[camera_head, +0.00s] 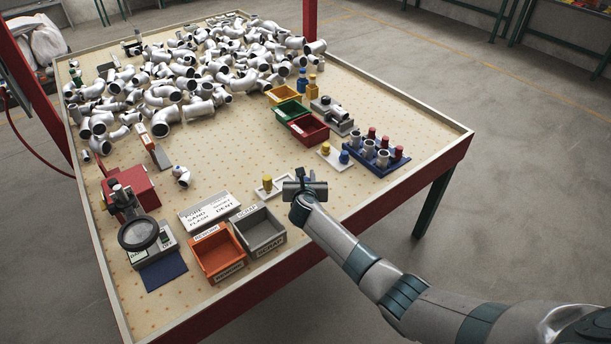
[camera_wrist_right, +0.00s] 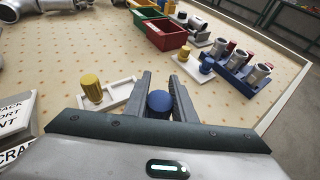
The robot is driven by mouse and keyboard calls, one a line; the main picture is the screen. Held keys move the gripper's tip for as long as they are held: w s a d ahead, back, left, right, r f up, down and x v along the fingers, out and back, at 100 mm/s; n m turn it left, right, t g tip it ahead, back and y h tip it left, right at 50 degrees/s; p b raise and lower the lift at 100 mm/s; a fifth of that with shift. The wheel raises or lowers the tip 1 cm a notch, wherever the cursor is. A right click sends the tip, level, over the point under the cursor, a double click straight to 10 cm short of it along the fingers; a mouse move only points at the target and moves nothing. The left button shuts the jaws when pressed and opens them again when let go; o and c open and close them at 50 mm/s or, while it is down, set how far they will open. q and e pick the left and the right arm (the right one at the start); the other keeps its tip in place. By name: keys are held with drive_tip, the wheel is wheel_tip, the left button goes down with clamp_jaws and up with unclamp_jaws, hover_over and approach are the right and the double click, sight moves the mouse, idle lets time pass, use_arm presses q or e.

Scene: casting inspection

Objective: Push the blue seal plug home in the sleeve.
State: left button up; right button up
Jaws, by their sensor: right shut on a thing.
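My right gripper (camera_head: 305,188) is shut on a blue plug near the table's front edge. In the right wrist view the plug's round blue top (camera_wrist_right: 159,101) shows between the two fingers (camera_wrist_right: 163,80). The plug's lower end is hidden, and I cannot tell whether it touches anything. No sleeve shows at the plug. Several silver sleeves (camera_head: 383,158) stand upright in a blue rack (camera_head: 390,169) to the right, with red plugs behind them; the rack also shows in the wrist view (camera_wrist_right: 235,83). A second blue plug (camera_head: 344,156) stands on a white tray (camera_head: 335,164). My left gripper is out of view.
A white tray (camera_wrist_right: 118,101) with a yellow plug (camera_wrist_right: 91,88) is left of my right gripper. Orange (camera_head: 219,254) and grey (camera_head: 261,235) bins stand at front left. Yellow, green and red bins (camera_head: 308,131) are behind. Pipe castings (camera_head: 190,75) crowd the back left.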

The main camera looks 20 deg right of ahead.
drive_tip(key=o, duration=1.1)
drive_tip(key=shift+f, duration=0.1)
drive_tip(key=shift+s, duration=0.15)
drive_tip(key=shift+v, duration=0.85)
drive_tip(key=b+v, duration=0.2)
drive_tip(key=v, duration=1.3)
drive_tip(key=shift+s, duration=0.2)
drive_tip(key=shift+a, duration=0.1)
